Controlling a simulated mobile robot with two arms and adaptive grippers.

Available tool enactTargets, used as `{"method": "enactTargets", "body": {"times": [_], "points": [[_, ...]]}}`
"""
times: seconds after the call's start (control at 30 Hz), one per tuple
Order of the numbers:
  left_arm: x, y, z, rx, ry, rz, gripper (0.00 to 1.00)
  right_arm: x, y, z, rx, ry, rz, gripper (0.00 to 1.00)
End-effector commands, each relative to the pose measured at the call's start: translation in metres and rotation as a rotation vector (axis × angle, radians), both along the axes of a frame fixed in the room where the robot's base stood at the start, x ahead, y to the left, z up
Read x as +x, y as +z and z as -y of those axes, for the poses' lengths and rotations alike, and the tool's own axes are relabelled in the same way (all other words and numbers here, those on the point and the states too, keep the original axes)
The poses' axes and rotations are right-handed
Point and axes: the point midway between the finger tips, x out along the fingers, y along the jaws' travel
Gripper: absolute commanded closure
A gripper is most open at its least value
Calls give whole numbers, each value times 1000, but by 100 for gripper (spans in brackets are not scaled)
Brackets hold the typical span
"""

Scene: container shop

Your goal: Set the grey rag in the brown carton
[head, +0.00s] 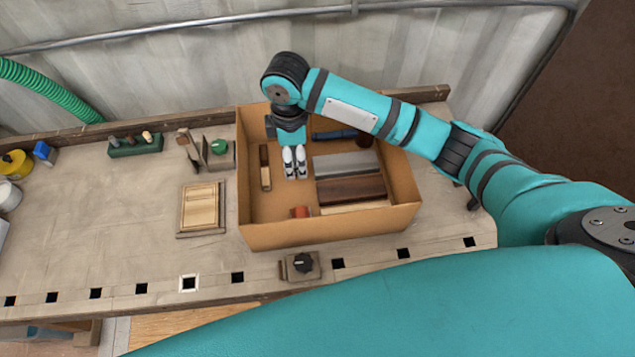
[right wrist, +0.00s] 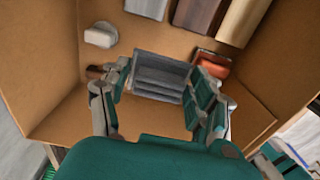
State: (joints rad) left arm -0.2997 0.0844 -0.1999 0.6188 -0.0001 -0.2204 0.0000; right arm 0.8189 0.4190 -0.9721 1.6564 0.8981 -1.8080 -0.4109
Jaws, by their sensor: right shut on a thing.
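The brown carton (head: 335,232) stands open on the workbench, with several things inside. My right gripper (head: 295,174) reaches down inside its walls, left of the planks. In the right wrist view my right gripper (right wrist: 158,92) is shut on the grey rag (right wrist: 158,74), a folded, ribbed bundle between the two fingers. The carton floor shows around it; I cannot tell whether the rag touches it. In the head view I cannot make the rag out behind the gripper. My left gripper is not in view.
Grey, dark brown and pale planks (head: 350,188) fill the carton's right side. An orange-red item (head: 300,212) lies near its front wall and a wood-handled tool (head: 265,168) at left. Outside are a wooden board (head: 201,207), a knob box (head: 301,266) and a green holder (head: 135,147).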

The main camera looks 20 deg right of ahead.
Motion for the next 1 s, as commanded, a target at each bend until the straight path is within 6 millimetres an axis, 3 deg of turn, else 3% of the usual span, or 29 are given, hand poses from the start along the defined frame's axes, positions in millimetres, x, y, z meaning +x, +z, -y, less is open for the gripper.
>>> {"method": "enactTargets", "body": {"times": [0.3,0.7,1.0], "points": [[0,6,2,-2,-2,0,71,-1,-53,0,-2,18,-2,64],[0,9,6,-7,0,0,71,-1,-96,0,-2,18,-3,64],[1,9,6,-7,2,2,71,0,-101,0,-1,18,1,64]]}}
